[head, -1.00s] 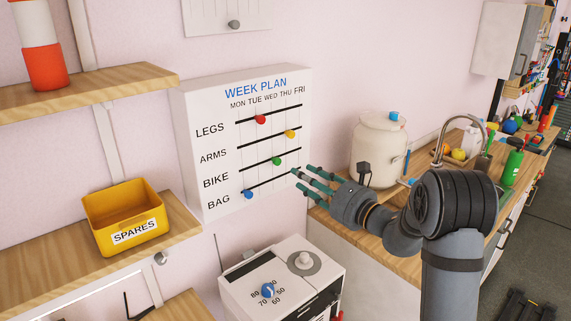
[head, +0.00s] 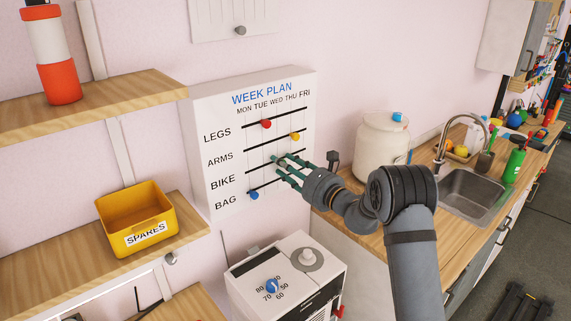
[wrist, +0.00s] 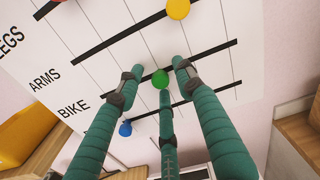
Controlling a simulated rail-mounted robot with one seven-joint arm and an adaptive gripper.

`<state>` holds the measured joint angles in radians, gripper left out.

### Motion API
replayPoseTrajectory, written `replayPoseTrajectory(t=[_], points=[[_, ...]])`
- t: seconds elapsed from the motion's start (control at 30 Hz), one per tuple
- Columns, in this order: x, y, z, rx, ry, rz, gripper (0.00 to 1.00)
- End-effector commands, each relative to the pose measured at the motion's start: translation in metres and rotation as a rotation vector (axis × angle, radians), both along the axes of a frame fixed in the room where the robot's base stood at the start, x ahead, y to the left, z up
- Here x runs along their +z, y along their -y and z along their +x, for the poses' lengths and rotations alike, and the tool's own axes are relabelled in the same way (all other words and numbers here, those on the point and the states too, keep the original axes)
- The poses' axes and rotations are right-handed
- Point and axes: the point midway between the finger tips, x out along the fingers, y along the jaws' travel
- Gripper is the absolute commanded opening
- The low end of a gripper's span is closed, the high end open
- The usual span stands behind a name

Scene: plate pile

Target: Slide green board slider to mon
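The white WEEK PLAN board (head: 212,140) hangs on the wall, with black tracks for LEGS, ARMS, BIKE and BAG under the weekday names. The round green slider (wrist: 161,79) sits near the middle of the BIKE track, right of the MON end. My three-fingered gripper (head: 279,162) is at the board, its fingers spread around the green slider. In the head view the fingers mostly hide the slider. In the wrist view two fingertips lie above and to either side of it and one just below. I cannot tell whether any finger touches it.
The red slider (head: 266,124), yellow slider (head: 295,136) and blue slider (head: 254,195) sit on the other tracks. A yellow SPARES bin (head: 138,216) stands on the shelf to the left. A white appliance with dials (head: 322,281) is below the board.

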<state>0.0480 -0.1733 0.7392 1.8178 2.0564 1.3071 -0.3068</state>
Motion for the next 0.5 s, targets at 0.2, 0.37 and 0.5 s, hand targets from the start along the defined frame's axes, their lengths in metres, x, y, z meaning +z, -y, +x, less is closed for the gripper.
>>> replayPoseTrajectory(t=[0.2, 0.37, 0.5], points=[[-0.0001, 0.0003, -0.0001, 0.0, 0.001, -0.001, 0.3], [0.0001, 0.0005, -0.0002, 0.0, 0.001, -0.001, 0.2], [0.0001, 0.0006, -0.0002, 0.0, 0.001, -0.001, 0.12]])
